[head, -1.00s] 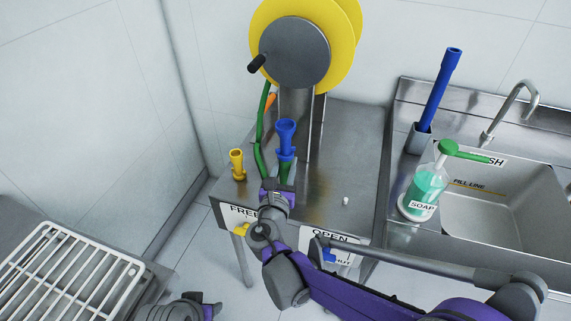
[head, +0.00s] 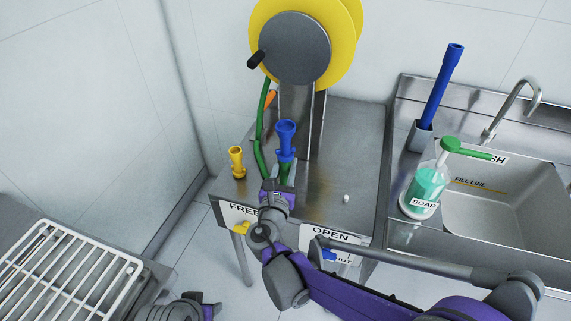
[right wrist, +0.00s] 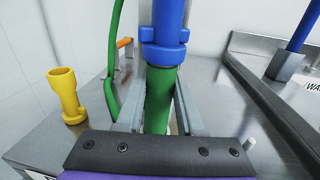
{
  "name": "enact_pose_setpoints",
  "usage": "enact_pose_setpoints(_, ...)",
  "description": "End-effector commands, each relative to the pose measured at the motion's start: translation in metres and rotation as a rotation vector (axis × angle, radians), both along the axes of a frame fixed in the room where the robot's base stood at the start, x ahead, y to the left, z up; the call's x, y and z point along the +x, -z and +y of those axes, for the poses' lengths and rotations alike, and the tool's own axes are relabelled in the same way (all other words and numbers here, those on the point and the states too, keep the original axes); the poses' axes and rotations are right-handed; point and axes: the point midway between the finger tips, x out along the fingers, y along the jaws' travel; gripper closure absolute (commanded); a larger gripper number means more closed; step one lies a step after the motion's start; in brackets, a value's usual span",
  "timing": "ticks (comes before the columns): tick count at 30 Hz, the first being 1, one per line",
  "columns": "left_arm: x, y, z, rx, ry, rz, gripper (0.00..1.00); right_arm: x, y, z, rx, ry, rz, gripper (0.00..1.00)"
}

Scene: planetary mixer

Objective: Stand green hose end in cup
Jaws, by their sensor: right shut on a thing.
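The green hose end (head: 285,168) stands upright with a blue nozzle (head: 286,138) on top, over the steel table. My right gripper (head: 280,184) is shut on the green part just below the blue collar. In the right wrist view the green hose end (right wrist: 159,98) sits between the two fingers; its lower end is hidden. A grey cup (head: 419,139) stands left of the sink, with a blue tube (head: 440,88) leaning in it. My left gripper (head: 205,307) is low at the bottom edge, and its jaws are unclear.
A yellow hose reel (head: 346,40) stands behind on a post. Green hose (head: 259,150) hangs from it. A yellow fitting (head: 237,162) stands on the table's left. A soap bottle (head: 426,186) stands between the table and sink basin (head: 500,215). A white rack (head: 70,275) is at lower left.

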Motion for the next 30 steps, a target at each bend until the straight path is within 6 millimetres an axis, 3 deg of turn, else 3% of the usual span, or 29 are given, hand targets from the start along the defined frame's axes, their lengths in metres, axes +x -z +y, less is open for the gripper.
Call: enact_pose_setpoints(30,0.0,0.021,0.0,0.0,0.0,0.007,0.5,0.0,0.026,0.0,-0.001,0.0,0.0,1.0)
